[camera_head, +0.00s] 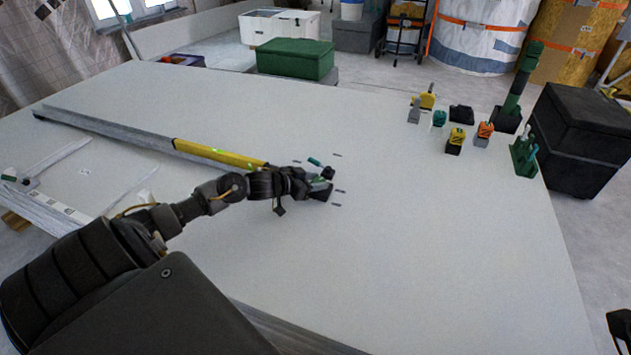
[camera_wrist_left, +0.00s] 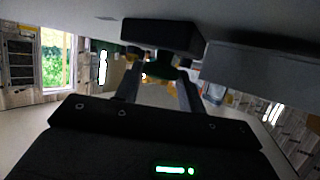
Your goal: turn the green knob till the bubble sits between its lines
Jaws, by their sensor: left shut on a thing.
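A long yellow level (camera_head: 222,154) lies on the large pale panel (camera_head: 420,230), with small bright green vials along it. The bubble and its lines are too small to read. My left gripper (camera_head: 320,186) is at the level's right end, shut on the green knob (camera_head: 318,179), which is mostly hidden by the fingers. In the left wrist view, my left gripper's fingers (camera_wrist_left: 160,88) close around a dark green piece (camera_wrist_left: 160,66) under a black block (camera_wrist_left: 163,36). A dark part of what looks like my right gripper (camera_head: 620,328) shows at the lower right edge, its fingers unclear.
A grey bar (camera_head: 95,126) continues left of the level. A teal-handled piece (camera_head: 315,162) stands just beyond my left gripper. The panel's front right is clear.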

